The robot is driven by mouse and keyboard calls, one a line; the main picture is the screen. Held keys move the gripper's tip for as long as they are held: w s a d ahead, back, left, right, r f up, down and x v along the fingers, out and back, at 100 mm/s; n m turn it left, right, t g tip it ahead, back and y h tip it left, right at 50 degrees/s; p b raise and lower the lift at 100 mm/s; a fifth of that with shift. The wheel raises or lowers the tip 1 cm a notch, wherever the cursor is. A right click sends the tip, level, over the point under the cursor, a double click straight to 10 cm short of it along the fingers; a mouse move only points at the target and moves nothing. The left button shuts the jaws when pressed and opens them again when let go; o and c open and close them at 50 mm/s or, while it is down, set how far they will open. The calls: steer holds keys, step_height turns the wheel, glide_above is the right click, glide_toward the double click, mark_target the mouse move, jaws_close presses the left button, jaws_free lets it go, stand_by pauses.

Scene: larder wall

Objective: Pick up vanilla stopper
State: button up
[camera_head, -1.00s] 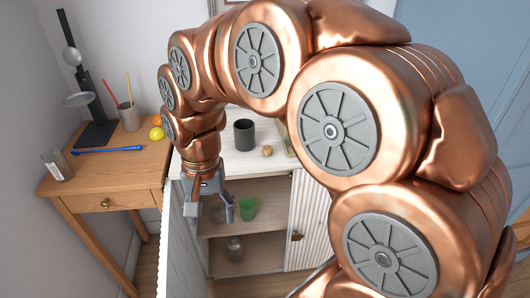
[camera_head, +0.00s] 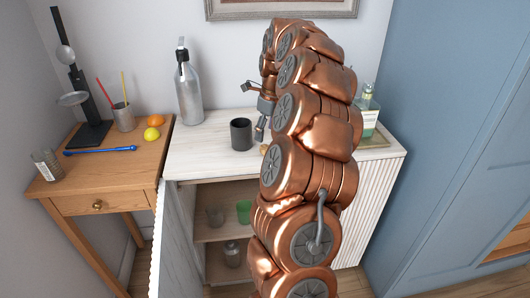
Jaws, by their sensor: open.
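My gripper (camera_head: 252,109) is open and empty above the white cabinet top, just right of and behind a dark grey cup (camera_head: 241,134). One finger points left and the other points down. A small brown round thing (camera_head: 263,149) lies on the cabinet top right of the cup, partly hidden by my arm. A labelled glass bottle (camera_head: 366,117) stands at the right, with a small stopper-like top (camera_head: 367,88), partly covered by my arm. No readable label shows which thing is the vanilla stopper.
A grey siphon bottle (camera_head: 188,88) stands at the back left of the cabinet top (camera_head: 200,150). A tray (camera_head: 375,141) is at the right. The cabinet door (camera_head: 176,240) is open; glasses and a jar (camera_head: 232,254) stand inside. A wooden desk (camera_head: 110,170) is left.

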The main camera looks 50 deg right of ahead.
mark_target(265, 147)
steer(key=shift+s+d+f+m, duration=0.1)
steer(key=shift+d+f+m, duration=0.1)
steer(key=shift+d+m, duration=0.15)
steer(key=shift+d+f, duration=0.1)
steer(key=shift+f, duration=0.15)
steer(key=shift+w+f+p, duration=0.25)
steer(key=shift+f+p, duration=0.15)
steer(key=shift+f, duration=0.8)
steer(key=shift+w+f+p, duration=0.2)
steer(key=shift+f+p, duration=0.2)
steer(key=shift+f, duration=0.75)
steer(key=shift+w+f+p, duration=0.25)
steer(key=shift+f+p, duration=0.15)
steer(key=shift+f, duration=0.8)
steer(key=c, duration=0.9)
